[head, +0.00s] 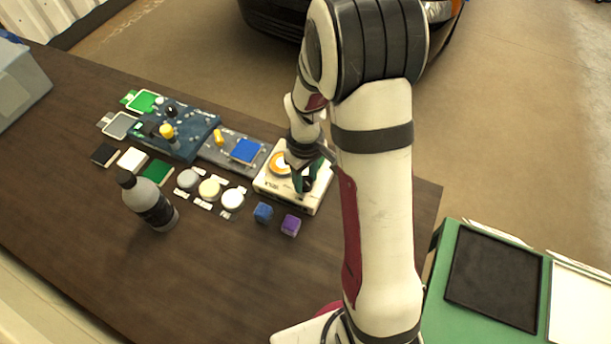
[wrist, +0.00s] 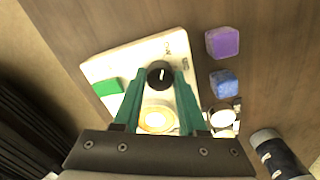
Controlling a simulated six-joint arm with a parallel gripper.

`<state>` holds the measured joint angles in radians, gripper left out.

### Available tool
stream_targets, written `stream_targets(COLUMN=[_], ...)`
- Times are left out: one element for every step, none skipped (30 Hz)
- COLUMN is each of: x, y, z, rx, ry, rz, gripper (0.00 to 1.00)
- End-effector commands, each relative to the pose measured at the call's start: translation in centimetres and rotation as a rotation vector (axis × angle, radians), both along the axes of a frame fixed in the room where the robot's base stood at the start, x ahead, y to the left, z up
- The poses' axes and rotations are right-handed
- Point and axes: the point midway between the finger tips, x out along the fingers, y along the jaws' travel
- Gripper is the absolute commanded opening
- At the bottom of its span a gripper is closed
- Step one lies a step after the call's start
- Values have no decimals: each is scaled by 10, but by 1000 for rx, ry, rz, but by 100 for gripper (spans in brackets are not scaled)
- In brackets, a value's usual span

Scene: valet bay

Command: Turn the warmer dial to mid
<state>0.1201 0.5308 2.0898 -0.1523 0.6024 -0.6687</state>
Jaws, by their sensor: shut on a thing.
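The warmer is a cream-white box (head: 286,203) at the right end of the row on the table, with an orange-and-white round plate (head: 279,163) on top. The wrist view also shows the box (wrist: 100,68) and the plate (wrist: 156,120). Its dial (wrist: 160,76) is a black round knob with a short white pointer mark, aimed roughly at the top of the wrist view. Small markings near the knob are too small to read. My gripper (wrist: 161,78) has its green fingers closed on both sides of the dial. In the head view my gripper (head: 303,186) hides the dial.
A blue cube (head: 263,212) and a purple cube (head: 291,225) sit just in front of the warmer. A dark-capped bottle (head: 150,203) stands to the left. Several round pots, a blue panel (head: 190,140) and a grey panel (head: 215,153) lie further left.

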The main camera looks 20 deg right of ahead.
Motion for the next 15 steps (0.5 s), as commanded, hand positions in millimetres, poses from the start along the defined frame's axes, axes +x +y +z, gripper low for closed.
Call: stream_targets(x=[0,0,0,0,0,0,0,0,0,0,0,0,0,0,0], y=[0,0,0,0,0,0,0,0,0,0,0,0,0,0,0], z=[0,0,0,0,0,0,0,0,0,0,0,0,0,0,0], rx=[0,0,0,0,0,0,0,0,0,0,0,0,0,0,0], ry=[0,0,0,0,0,0,0,0,0,0,0,1,1,1,1], rz=[0,0,0,-1,-2,-4,-8,-13,-21,-29,-38,-55,-69,-87,-111], gripper=[0,0,0,0,0,0,0,0,0,0,0,0,0,0,0])
